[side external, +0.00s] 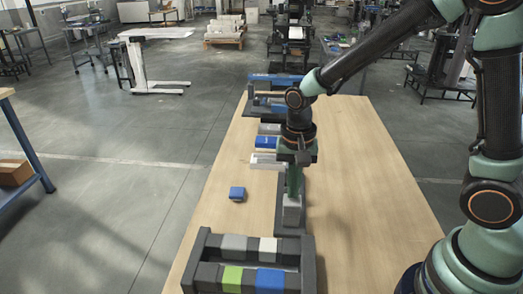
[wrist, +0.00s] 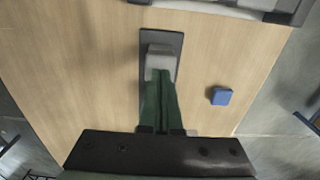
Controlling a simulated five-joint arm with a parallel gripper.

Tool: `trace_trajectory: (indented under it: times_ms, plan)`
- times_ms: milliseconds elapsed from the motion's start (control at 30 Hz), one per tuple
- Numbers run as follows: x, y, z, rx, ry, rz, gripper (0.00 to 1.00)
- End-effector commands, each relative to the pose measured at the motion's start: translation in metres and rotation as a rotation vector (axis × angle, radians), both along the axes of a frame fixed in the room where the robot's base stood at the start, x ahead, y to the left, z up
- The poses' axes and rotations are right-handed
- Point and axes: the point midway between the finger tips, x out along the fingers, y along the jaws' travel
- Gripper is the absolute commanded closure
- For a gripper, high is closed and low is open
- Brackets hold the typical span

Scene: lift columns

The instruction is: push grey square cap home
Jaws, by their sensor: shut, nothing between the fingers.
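A light grey square piece (side external: 292,212), seemingly the grey square cap, stands upright on a long dark base plate (side external: 289,232). In the wrist view the grey piece (wrist: 159,49) shows at the far end of my fingers, on the dark plate (wrist: 175,38). My gripper (side external: 294,194) points down with its green fingers together, its tips at or just over the top of the grey piece. In the wrist view the closed fingers (wrist: 161,78) hide part of the piece. I cannot tell how far the cap sits down, or whether the tips press on it.
A small blue block (side external: 237,193) lies loose on the wooden table (side external: 375,180), left of the plate. A dark rack (side external: 307,267) with grey, white, green and blue blocks stands at the front. More dark holders and blocks (side external: 268,142) stand behind. The table's right side is clear.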

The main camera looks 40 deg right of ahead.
Motion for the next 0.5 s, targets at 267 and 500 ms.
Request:
trace_trajectory:
  times_ms: [267,500]
  plan:
    - [0.001,0.0,0.023,0.001,-0.004,0.0,1.0]
    - [0.001,0.0,0.042,0.001,-0.004,0.0,1.0]
